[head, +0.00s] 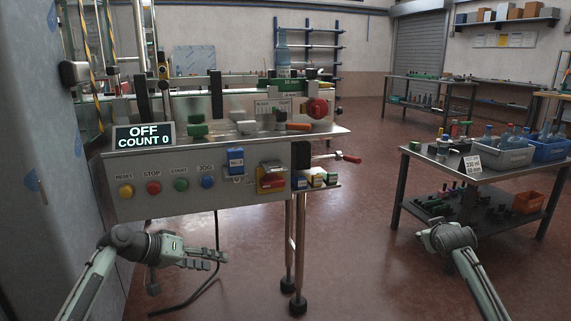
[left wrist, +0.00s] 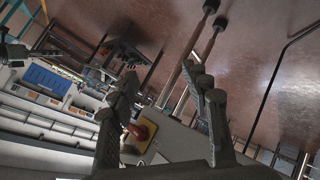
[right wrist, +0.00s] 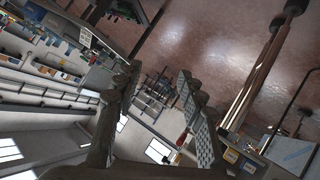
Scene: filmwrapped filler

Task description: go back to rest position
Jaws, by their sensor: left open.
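My left gripper (head: 212,260) is in front of and below the machine's button panel, open and empty, apart from the panel. Its two fingers stand apart in the left wrist view (left wrist: 166,88), with nothing between them. My right gripper is at the end of the right arm (head: 450,238), in front of the right-hand table; its fingers are hidden in the head view. In the right wrist view (right wrist: 158,80) its fingers stand apart and hold nothing.
The filler machine (head: 200,175) has a display (head: 143,137) reading "OFF COUNT 0", buttons and a red-yellow switch (head: 271,178). A table (head: 478,178) at right bears bins (head: 497,158) of bottles. A cable (head: 192,300) lies below the machine. The floor between is clear.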

